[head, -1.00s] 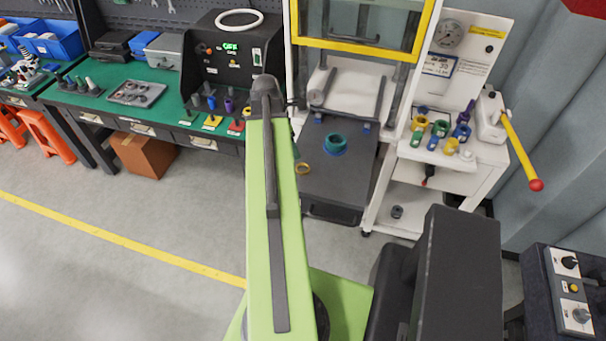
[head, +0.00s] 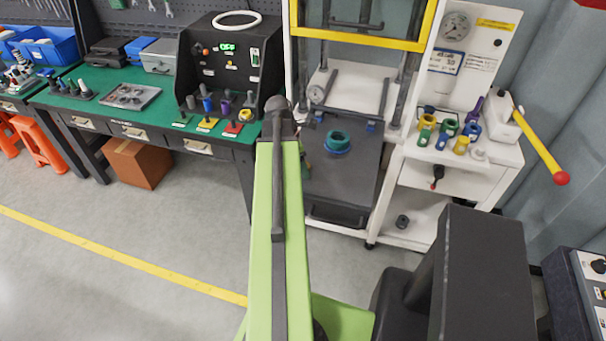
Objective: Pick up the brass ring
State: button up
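I cannot make out the brass ring now; the spot on the dark platform (head: 345,185) where a small brass-coloured ring lay is behind or right beside my green arm. A green ring (head: 338,139) sits on a blue base on that platform, to the right of my arm. My arm reaches forward over the floor toward the platform's left edge. My gripper is hidden behind the arm, so its fingers and anything in them do not show.
A yellow-framed press guard (head: 360,39) rises behind the platform. A white cart (head: 455,155) on the right holds several coloured fittings and a yellow lever (head: 540,150) with a red knob. A green workbench (head: 150,110) stands left. The floor (head: 120,280) is clear at front left.

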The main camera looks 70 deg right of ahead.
jog(key=shift+r, duration=0.1)
jog(key=shift+c, duration=0.2)
jog(key=c, duration=1.6)
